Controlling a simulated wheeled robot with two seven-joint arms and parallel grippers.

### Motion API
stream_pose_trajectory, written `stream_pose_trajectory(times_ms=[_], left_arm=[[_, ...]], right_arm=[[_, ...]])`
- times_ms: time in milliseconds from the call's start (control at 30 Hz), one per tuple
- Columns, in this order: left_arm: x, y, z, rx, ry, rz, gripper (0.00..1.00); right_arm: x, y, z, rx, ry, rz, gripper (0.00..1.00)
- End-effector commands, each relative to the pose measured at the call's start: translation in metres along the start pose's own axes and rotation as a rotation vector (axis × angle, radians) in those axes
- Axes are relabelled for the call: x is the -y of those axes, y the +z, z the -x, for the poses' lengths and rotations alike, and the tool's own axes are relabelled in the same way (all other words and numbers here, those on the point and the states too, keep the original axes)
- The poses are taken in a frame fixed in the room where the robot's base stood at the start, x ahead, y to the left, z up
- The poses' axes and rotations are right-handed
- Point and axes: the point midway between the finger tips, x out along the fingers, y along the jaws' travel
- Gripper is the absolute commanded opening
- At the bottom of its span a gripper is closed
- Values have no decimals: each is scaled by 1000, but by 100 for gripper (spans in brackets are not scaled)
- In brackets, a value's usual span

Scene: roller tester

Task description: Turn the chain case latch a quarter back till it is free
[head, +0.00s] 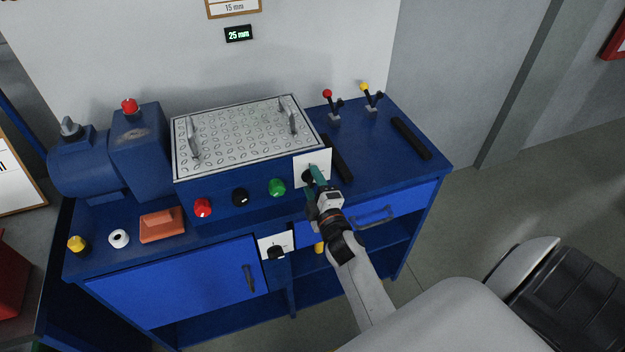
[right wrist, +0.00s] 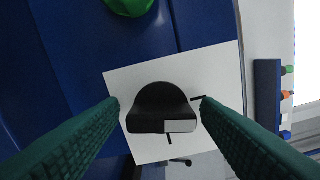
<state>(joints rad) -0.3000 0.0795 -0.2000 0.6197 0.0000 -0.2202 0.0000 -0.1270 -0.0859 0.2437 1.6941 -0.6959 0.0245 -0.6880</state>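The latch is a black knob (right wrist: 160,105) with a rounded top and a pale block on its front edge, on a white plate (right wrist: 120,82) with dark marks. In the head view the white plate (head: 314,158) is on the right end of the blue case's front, and the knob (head: 308,177) is partly hidden by my gripper. My right gripper (head: 316,180) is in front of it. In the right wrist view its green fingers (right wrist: 160,108) are apart on either side of the knob, with gaps visible. My left gripper is not in view.
A patterned metal cover (head: 245,132) with handles tops the case. A green button (head: 277,187) is close left of the plate. A second black knob (head: 276,252) on a white plate is lower down. Levers (head: 330,104) stand at the back right. A drawer handle (head: 375,216) is below right.

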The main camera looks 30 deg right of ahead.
Motion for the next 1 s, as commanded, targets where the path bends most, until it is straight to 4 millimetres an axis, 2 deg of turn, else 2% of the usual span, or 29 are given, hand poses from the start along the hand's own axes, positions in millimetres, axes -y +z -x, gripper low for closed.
stream_pose_trajectory(times_ms=[33, 100, 467, 1000], left_arm=[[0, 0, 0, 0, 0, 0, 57], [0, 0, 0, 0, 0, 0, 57], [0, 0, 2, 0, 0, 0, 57], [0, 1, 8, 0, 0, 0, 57]], right_arm=[[0, 0, 0, 0, 0, -2, 66], [1, 0, 0, 1, -1, -3, 78], [0, 1, 4, 1, 0, -6, 78], [1, 1, 47, 1, 0, -7, 78]])
